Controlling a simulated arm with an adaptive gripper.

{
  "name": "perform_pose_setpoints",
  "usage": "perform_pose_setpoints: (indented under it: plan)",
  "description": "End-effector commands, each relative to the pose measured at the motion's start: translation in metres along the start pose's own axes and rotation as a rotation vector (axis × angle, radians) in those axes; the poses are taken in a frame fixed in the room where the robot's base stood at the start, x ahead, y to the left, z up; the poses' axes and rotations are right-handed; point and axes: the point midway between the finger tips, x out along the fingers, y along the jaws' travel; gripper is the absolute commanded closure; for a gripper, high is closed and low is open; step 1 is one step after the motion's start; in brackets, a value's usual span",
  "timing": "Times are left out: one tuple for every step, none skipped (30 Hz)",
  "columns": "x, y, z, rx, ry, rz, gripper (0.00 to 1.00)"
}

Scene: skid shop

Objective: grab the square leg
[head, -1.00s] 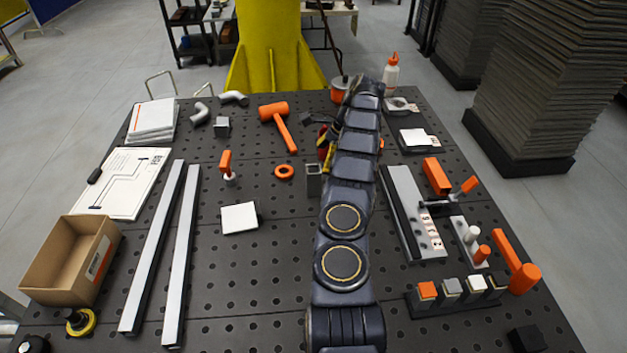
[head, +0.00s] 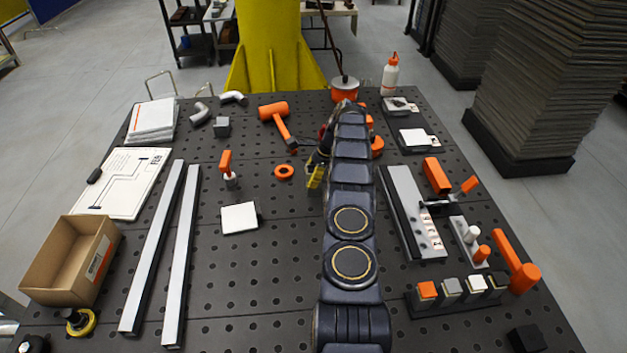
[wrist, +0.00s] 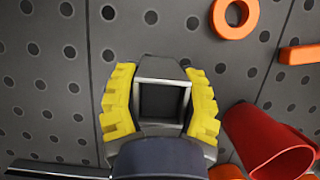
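The square leg (wrist: 163,82) is a short grey square tube with an open, hollow end. In the wrist view its square opening faces the camera, between the two yellow fingers of my gripper (wrist: 161,100). One finger lies along each side of the tube, very close to its walls. Whether both fingers press on it cannot be told. In the head view my gripper (head: 315,174) is low over the middle of the table, and my arm and the yellow finger hide the tube.
A red cup-like part (wrist: 268,140) is close to the right finger in the wrist view. A white square plate (head: 239,217) lies nearer. Pegboard (head: 265,265) is bare at the front middle.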

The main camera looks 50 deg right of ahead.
Motion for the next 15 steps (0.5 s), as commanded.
perform_pose_setpoints:
  plan:
    - [-0.0001, -0.0001, 0.0002, 0.0, 0.0, 0.0, 0.9]
    - [-0.0001, -0.0001, 0.0002, -0.001, 0.0, 0.0, 0.9]
    - [-0.0002, -0.0001, 0.0003, -0.001, 0.0, 0.0, 0.9]
    - [-0.0003, -0.0002, 0.0004, -0.001, 0.0, 0.0, 0.9]
    - [-0.0003, -0.0001, 0.0004, -0.001, 0.0, 0.0, 0.9]
    - [-0.0004, -0.0002, 0.0004, -0.001, 0.0, 0.0, 0.9]
    - [-0.0003, -0.0002, 0.0004, -0.001, 0.0, 0.0, 0.9]
    - [-0.0003, -0.0002, 0.0004, -0.001, 0.0, 0.0, 0.9]
    - [-0.0005, -0.0002, 0.0005, -0.001, 0.0, 0.0, 0.9]
    - [-0.0007, -0.0002, 0.0006, -0.001, 0.0, 0.0, 0.9]
    - [-0.0011, -0.0002, 0.0008, -0.001, 0.0, 0.0, 0.9]
    - [-0.002, -0.0002, 0.0012, -0.001, 0.0, 0.0, 0.9]
    - [-0.0031, -0.0003, 0.0018, -0.001, 0.0, 0.0, 0.9]
    - [-0.0046, -0.0004, 0.0024, -0.002, 0.0, 0.0, 0.9]
    - [-0.0071, -0.0005, 0.0036, -0.002, 0.001, 0.0, 0.9]
